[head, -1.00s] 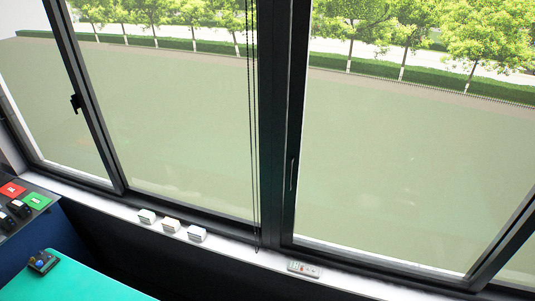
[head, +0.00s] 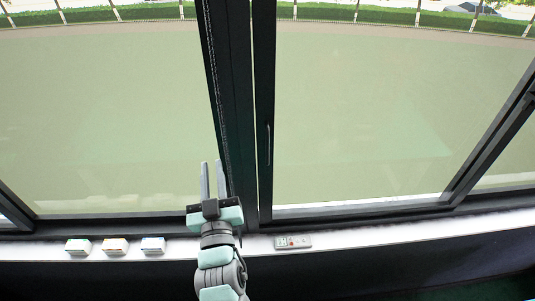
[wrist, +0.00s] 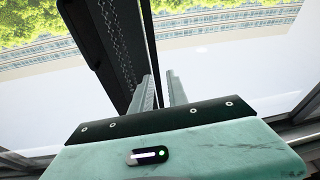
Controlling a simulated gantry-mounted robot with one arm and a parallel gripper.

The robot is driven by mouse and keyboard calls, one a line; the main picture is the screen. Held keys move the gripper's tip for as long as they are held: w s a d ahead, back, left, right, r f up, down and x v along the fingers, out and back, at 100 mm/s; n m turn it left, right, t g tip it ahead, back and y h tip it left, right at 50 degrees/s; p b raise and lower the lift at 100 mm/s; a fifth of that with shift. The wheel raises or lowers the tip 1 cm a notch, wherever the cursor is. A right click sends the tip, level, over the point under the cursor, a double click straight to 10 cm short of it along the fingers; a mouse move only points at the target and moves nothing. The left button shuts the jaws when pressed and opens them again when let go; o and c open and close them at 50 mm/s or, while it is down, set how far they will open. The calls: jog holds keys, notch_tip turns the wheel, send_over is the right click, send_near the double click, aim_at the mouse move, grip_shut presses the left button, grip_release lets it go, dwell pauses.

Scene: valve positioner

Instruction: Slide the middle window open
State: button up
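The middle window (head: 370,120) is the large pane right of the thick dark vertical frame (head: 238,110). Its slim handle (head: 268,145) is on the dark left stile of that pane. My gripper (head: 212,180) is in front of the frame, left of the handle, with its two fingers pointing up and a gap between them. The wrist view shows the fingers (wrist: 160,92) apart with nothing between them, in front of the dark frame (wrist: 110,40). The handle is not clearly seen in the wrist view.
A beaded blind chain (head: 214,80) hangs along the frame close to my fingers. On the white sill (head: 370,236) lie a remote control (head: 292,242) and several small white boxes (head: 114,246). Another dark frame (head: 490,140) stands at the right.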

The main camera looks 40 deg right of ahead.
aim_at(267, 146)
jog(key=s+d+f+m+g+h+b, duration=0.1)
jog(key=s+d+f+m+g+h, duration=0.15)
jog(key=s+d+m+g, duration=0.55)
jog(key=w+d+n+t+p, duration=0.1)
jog(key=w+d, duration=0.2)
jog(key=d, duration=0.1)
jog(key=w+d+n+t+p, duration=0.1)
jog(key=w+d+n, duration=0.1)
jog(key=w+d, duration=0.2)
jog(key=shift+w+d+f, duration=0.1)
jog(key=shift+w+d, duration=0.15)
jog(key=shift+w, duration=0.05)
jog(key=shift+p+x, duration=0.35)
jog(key=shift+x, duration=0.45)
jog(key=shift+f, duration=0.1)
jog(key=shift+c, duration=0.4)
grip_shut()
